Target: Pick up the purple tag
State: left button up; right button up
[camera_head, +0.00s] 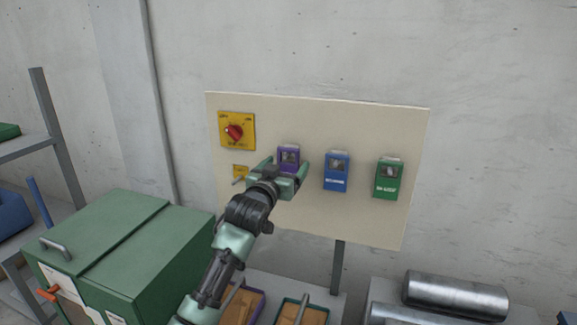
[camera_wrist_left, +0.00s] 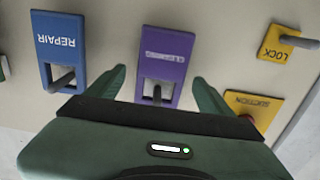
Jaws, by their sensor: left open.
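The purple tag (camera_head: 289,157) hangs on a peg on the cream board, between the yellow switch plate and the blue tag. In the left wrist view the purple tag (camera_wrist_left: 165,62) is upside down, with a grey peg through its window. My left gripper (camera_head: 284,172) is open in front of the purple tag and hides its lower part in the head view. In the left wrist view the fingers of my left gripper (camera_wrist_left: 158,88) lie on both sides of the tag, and I see no clear contact. My right gripper is not in view.
The blue tag (camera_head: 337,170) and green tag (camera_head: 389,178) hang to the right on the board (camera_head: 320,218). A yellow plate with a red switch (camera_head: 237,131) is at upper left. A yellow lock tag (camera_wrist_left: 283,43) is beside the purple one. A green cabinet (camera_head: 110,240) stands below left.

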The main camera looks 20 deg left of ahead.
pick_arm(q)
jog(key=c, duration=1.5)
jog(key=shift+r, duration=0.1)
jog(key=shift+s+r+b, duration=0.1)
jog(key=shift+r+b, duration=0.55)
jog(key=shift+r, duration=0.05)
jog(key=s+b, duration=0.1)
jog(key=s, duration=0.5)
jog(key=s+b, duration=0.2)
jog(key=s, duration=0.4)
jog(key=s+b, duration=0.1)
jog(key=s, duration=0.5)
jog(key=shift+a, duration=0.3)
